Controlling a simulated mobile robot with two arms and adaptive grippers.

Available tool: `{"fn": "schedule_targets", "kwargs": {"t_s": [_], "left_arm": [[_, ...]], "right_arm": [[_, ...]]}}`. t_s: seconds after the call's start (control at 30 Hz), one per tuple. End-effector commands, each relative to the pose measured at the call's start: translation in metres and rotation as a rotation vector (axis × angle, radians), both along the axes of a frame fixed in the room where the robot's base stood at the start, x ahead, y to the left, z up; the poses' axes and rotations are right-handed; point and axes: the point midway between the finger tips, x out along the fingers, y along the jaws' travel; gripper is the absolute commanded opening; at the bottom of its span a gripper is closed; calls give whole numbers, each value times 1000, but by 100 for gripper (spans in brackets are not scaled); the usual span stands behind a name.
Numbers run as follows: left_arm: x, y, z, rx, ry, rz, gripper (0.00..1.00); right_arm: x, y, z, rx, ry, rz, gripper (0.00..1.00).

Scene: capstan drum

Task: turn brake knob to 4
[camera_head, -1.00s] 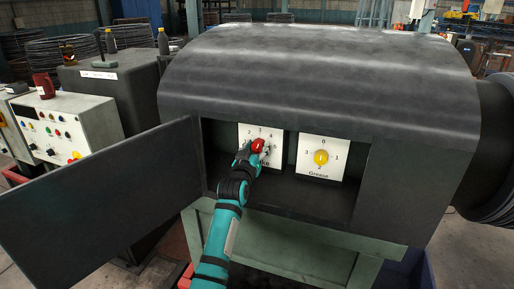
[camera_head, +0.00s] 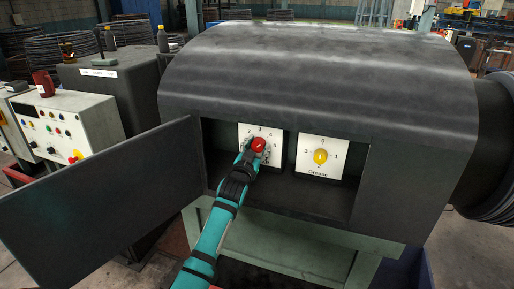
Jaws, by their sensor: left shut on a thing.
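The red brake knob (camera_head: 259,144) sits on a white dial plate (camera_head: 245,130) inside the open compartment of the dark drum housing. The numbers 2, 3, 4 and 5 show around the upper part of the plate. My left gripper (camera_head: 254,149) is at the knob and shut on it. The gripper and wrist cover the lower left of the plate and most of its label. Which number the knob points to cannot be told. My right gripper is not in view.
A yellow grease knob (camera_head: 320,156) on its own white plate is just to the right. The open dark door (camera_head: 105,195) stands to the left of my arm. A control panel (camera_head: 70,125) with buttons is at far left.

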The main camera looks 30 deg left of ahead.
Motion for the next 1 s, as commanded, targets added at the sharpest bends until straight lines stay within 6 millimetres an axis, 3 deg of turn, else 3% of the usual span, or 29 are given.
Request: {"fn": "schedule_targets", "kwargs": {"t_s": [0.27, 0.3, 0.47, 0.77, 1.0], "left_arm": [[0, 0, -1, -1, 2, 0, 10], [0, 0, -1, -1, 2, 0, 45], [0, 0, -1, -1, 1, 0, 66], [-2, -1, -1, -1, 1, 0, 66], [-32, -9, -3, -1, 1, 0, 66]], "right_arm": [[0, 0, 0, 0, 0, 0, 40], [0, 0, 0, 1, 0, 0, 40], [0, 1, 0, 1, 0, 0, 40], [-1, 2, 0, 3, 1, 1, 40], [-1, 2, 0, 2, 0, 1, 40]]}}
